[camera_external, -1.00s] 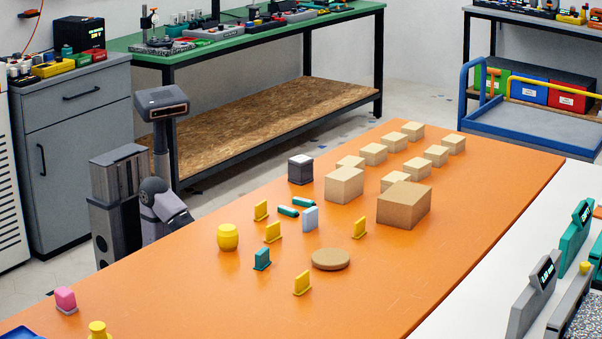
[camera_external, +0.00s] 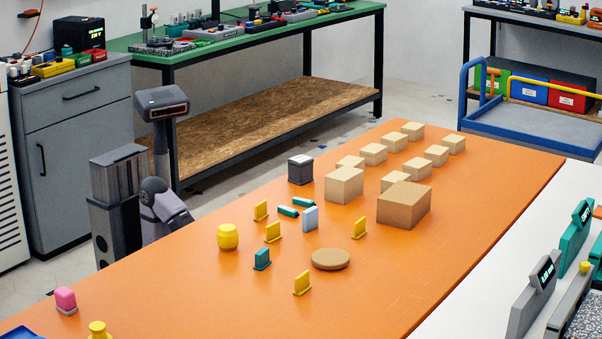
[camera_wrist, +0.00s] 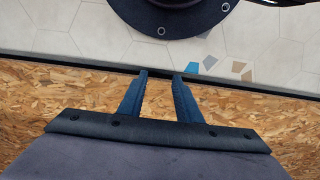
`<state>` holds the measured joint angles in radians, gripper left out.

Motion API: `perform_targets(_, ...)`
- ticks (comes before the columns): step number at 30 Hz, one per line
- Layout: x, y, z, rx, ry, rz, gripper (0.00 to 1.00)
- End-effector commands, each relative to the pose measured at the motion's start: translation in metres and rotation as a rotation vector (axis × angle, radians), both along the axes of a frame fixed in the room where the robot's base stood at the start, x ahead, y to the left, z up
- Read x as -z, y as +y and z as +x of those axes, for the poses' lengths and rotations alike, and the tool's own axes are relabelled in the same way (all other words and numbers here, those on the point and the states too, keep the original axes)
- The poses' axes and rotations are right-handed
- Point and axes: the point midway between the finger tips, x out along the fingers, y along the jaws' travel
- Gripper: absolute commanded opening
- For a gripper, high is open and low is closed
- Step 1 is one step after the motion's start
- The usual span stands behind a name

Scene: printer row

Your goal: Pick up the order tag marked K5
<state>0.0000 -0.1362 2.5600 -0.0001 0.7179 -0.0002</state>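Several small upright tags stand on the orange table; no lettering is readable, so I cannot tell which is K5. Yellow tags stand at the left (camera_external: 260,210), left middle (camera_external: 272,232), right (camera_external: 359,228) and front (camera_external: 302,283). A teal tag (camera_external: 262,259) stands left of the round tan disc, and a light blue upright piece (camera_external: 310,218) stands near the middle. My gripper (camera_wrist: 160,76) shows in the wrist view with its two blue fingers apart and nothing between them. No tag shows in that view. In the external view my arm is folded left of the table, its fingers not discernible.
Cardboard boxes (camera_external: 404,205) fill the orange table's (camera_external: 440,260) far part. A dark cube (camera_external: 300,169), yellow barrel (camera_external: 228,237), tan disc (camera_external: 330,259) and two green-white capsules (camera_external: 288,211) stand or lie near the tags. A pink piece (camera_external: 65,298) is front left. The wrist view shows chipboard (camera_wrist: 60,95) and floor.

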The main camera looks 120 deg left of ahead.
Motion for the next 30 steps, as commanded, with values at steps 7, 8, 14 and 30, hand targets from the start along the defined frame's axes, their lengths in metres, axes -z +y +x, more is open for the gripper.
perform_targets(7,0.000,0.000,0.000,0.000,0.000,0.000,0.31)
perform_targets(8,0.000,0.000,0.000,0.000,0.000,0.000,0.38)
perform_targets(14,0.000,0.000,0.000,0.000,0.000,0.000,0.59)
perform_targets(30,-0.023,-0.067,0.023,0.085,0.017,-0.049,0.59)
